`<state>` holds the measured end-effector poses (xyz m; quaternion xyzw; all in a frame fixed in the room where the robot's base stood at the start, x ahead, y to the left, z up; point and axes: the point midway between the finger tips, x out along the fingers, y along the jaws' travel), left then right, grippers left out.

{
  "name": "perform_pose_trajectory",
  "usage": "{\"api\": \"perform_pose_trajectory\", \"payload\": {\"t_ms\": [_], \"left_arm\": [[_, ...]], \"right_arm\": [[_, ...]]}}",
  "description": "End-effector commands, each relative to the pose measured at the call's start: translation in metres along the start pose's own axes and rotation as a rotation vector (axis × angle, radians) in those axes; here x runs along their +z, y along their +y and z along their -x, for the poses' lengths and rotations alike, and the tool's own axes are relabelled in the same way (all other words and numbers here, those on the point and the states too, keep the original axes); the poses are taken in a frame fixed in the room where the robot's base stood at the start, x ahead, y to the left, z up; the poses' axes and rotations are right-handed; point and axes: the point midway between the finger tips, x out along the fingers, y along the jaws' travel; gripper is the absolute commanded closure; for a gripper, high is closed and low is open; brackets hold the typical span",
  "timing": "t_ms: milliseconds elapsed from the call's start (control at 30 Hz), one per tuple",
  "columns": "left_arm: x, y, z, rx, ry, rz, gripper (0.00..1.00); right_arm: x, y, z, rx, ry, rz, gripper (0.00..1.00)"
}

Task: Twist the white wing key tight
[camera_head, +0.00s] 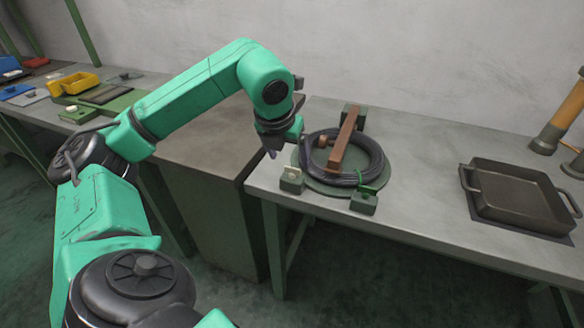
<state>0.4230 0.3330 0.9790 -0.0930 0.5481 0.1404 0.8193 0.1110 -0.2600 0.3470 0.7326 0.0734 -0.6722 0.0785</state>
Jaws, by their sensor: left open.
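My left gripper (274,151) points down near the left front corner of the grey bench, just left of a coil of dark cable. Its fingers are small and partly hidden by the wrist; it looks open and empty. Right below it stands a green block (291,184) with a small pale piece (291,171) on top, which may be the white wing key; it is too small to tell its shape or angle. The gripper is above and left of this piece, apart from it. My right gripper is not in view.
The cable coil (372,160) lies on a round green plate, with a brown bar (344,138) across it and more green blocks (363,202) around. A dark square pan (520,195) sits at the right. A yellow bin (80,83) stands far left. Bare bench lies between coil and pan.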

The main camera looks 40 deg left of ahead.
Motion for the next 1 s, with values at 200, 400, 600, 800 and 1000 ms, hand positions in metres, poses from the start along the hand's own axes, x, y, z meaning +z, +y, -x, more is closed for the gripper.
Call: {"api": "perform_pose_trajectory", "payload": {"t_ms": [200, 400, 600, 800, 1000], "left_arm": [[0.000, -0.001, -0.041, -0.002, 0.003, -0.001, 0.15], [0.000, -0.001, -0.048, -0.002, 0.000, -0.001, 0.15], [0.000, -0.001, -0.048, -0.003, 0.000, -0.001, 0.46], [0.000, -0.001, -0.047, -0.003, 0.000, -0.002, 1.00], [0.000, -0.001, -0.048, -0.009, 0.001, -0.017, 1.00]], "right_arm": [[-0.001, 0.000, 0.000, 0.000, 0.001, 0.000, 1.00], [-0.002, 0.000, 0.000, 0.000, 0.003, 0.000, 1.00], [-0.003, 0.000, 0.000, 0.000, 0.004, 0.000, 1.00], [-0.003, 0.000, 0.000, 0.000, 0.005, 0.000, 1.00], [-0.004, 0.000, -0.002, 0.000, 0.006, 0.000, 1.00]]}}
